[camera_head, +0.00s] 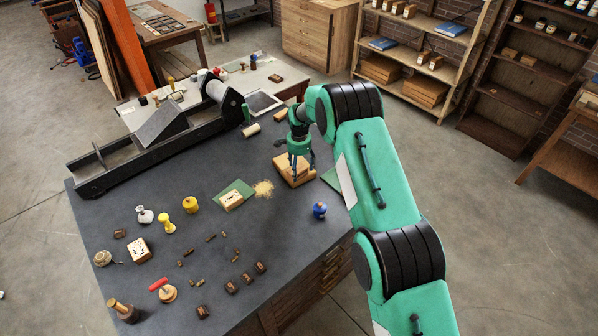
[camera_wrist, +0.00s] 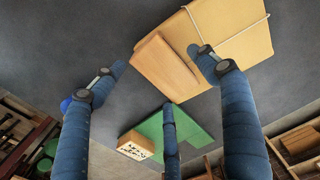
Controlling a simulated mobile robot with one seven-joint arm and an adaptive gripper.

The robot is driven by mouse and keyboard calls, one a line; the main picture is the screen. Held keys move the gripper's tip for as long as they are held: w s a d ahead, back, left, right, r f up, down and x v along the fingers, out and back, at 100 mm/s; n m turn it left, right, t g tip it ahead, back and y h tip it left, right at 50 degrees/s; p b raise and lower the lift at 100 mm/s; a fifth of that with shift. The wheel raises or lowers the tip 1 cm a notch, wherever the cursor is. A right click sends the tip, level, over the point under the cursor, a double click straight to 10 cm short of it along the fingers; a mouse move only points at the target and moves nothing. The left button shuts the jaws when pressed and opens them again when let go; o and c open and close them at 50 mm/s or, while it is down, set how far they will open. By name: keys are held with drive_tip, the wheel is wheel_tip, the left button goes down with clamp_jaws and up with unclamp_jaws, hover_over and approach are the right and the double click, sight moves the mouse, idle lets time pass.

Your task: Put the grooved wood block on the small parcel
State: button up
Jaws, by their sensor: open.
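A tan parcel (camera_head: 283,167) lies on the dark tabletop below my gripper (camera_head: 300,162). In the wrist view the parcel (camera_wrist: 240,42) fills the upper right, with a pale string across it. A light wood block (camera_wrist: 165,68) overlaps the parcel's left edge in that view, and one end reaches past it. Its visible face looks plain, with no groove showing. I cannot tell whether it rests on the parcel or beside it. My gripper (camera_wrist: 160,76) is open, its three fingers spread around the block with visible gaps.
A green mat (camera_wrist: 190,125) with a pale marked block (camera_wrist: 135,146) lies near the table edge. A blue pot (camera_head: 320,210) stands nearby. Another green mat (camera_head: 222,197) bears a marked block. A long black press (camera_head: 130,150) stands at the back left. Small tools and pieces cover the front left.

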sight(299, 171)
wheel_tip(299, 171, up, 10)
drive_tip(key=b, duration=0.1)
drive_tip(key=shift+r, duration=0.25)
idle(0.4)
drive_tip(key=shift+r, duration=0.15)
idle(0.4)
